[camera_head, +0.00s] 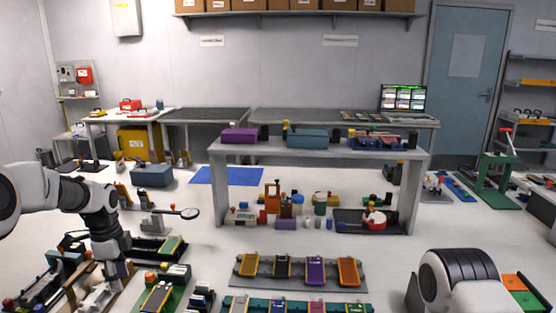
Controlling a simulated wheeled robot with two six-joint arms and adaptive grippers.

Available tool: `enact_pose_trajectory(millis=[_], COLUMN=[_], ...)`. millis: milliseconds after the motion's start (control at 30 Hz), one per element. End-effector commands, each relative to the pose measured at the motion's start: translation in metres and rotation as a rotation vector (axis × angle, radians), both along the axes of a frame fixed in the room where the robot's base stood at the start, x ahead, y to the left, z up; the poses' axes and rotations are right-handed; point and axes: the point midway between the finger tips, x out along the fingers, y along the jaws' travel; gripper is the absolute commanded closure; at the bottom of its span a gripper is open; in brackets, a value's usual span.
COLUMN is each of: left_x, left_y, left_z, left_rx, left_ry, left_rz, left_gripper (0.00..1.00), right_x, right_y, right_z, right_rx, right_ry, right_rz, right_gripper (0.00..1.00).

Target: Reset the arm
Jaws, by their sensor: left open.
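My left arm enters from the left, and its gripper (116,273) points down over the cluttered fixtures at the lower left. It is open, and nothing shows held in it; its fingertips are small and partly lost against the parts below. My right arm shows only as a white and black link (460,275) at the bottom right; its gripper is out of view. Several pouch cells lie in a row on a grey tray (240,280), among them a purple cell (315,271) and an orange cell (348,271). A teal tray (275,304) with more cells is cut off by the bottom edge.
A magnifier on a stand (190,213) rises just right of my left gripper. A green fixture with a yellow-framed cell (157,297) lies near it. A grey bench (330,155) with boxes stands behind the trays.

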Motion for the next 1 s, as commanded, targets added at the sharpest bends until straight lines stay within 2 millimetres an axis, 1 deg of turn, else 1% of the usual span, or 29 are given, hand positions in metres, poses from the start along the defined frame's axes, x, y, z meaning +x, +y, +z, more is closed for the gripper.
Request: enact_pose_trajectory(millis=[33,100,167,267,367,467,567,667,767,800,867,900,967,1000], left_x=[-0.001,-0.005,-0.007,-0.017,-0.031,-0.053,-0.080,-0.114,-0.162,-0.187,-0.231,-0.263,-0.314,-0.350], left_y=[0.000,-0.002,-0.004,-0.010,-0.017,-0.027,-0.038,-0.052,-0.071,-0.080,-0.094,-0.103,-0.116,-0.124], left_z=[-0.003,-0.019,-0.030,-0.050,-0.072,-0.098,-0.128,-0.163,-0.205,-0.224,-0.252,-0.268,-0.286,-0.294], left_rx=[0.000,0.003,0.007,0.011,0.011,0.007,0.002,-0.004,-0.005,-0.002,0.009,0.020,0.046,0.068], left_ry=[0.005,0.033,0.055,0.099,0.154,0.225,0.294,0.360,0.424,0.448,0.476,0.488,0.492,0.481], left_rz=[0.000,-0.004,-0.010,-0.021,-0.034,-0.049,-0.066,-0.068,-0.031,0.001,0.074,0.141,0.271,0.383], left_gripper=[0.59,0.59,0.59,0.59,0.59,0.59,0.59,0.59,0.59,0.59,0.59,0.59,0.59,0.59], right_x=[0.000,0.000,0.000,0.000,0.000,0.000,0.000,0.000,0.000,0.000,0.000,0.000,0.000,0.000], right_y=[0.000,0.000,0.000,0.000,0.000,0.000,0.000,0.000,0.000,0.000,0.000,0.000,0.000,0.000], right_z=[0.000,0.000,0.000,0.000,0.000,0.000,0.000,0.000,0.000,0.000,0.000,0.000,0.000,0.000], right_rx=[0.000,0.000,0.000,0.000,0.000,0.000,0.000,0.000,0.000,0.000,0.000,0.000,0.000,0.000], right_ry=[0.001,0.000,-0.001,0.000,-0.001,0.000,0.000,0.000,0.000,0.000,0.000,0.000,0.000,0.000], right_rz=[0.000,0.000,0.000,0.000,0.000,0.000,0.000,0.000,0.000,0.000,0.000,0.000,0.000,0.000], right_gripper=[0.15,0.15,0.15,0.15,0.15,0.15,0.15,0.15,0.15,0.15,0.15,0.15,0.15,0.15])
